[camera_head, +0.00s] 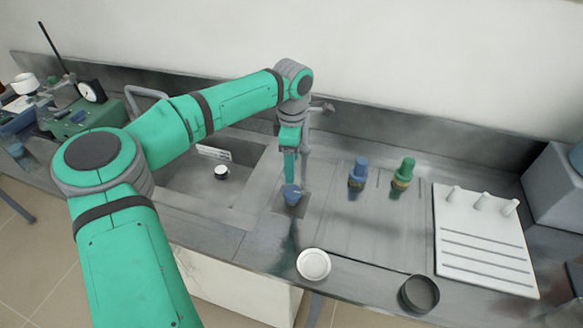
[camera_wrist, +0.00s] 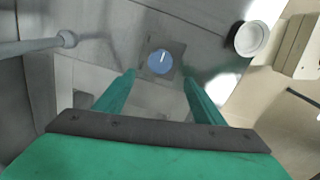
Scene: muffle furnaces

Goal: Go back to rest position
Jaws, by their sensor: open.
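My gripper (camera_head: 290,168) is at the end of the green arm, pointing down above the counter. In the wrist view my gripper (camera_wrist: 158,82) shows two green fingers spread apart with nothing between them. A blue round object (camera_head: 291,194) with a pale mark on top stands on a dark square patch below the gripper. In the wrist view the blue object (camera_wrist: 160,61) lies ahead of the fingertips, apart from them. In the head view the fingertips overlap its upper side, so the gap is hard to judge there.
A sink (camera_head: 190,178) with a small white-topped item lies left. Blue (camera_head: 358,172) and green (camera_head: 403,172) knobbed fittings stand right, beside a white ridged board (camera_head: 483,245). A white dish (camera_head: 313,264) and a dark round cup (camera_head: 419,293) sit near the front edge. A faucet (camera_wrist: 66,40) is close by.

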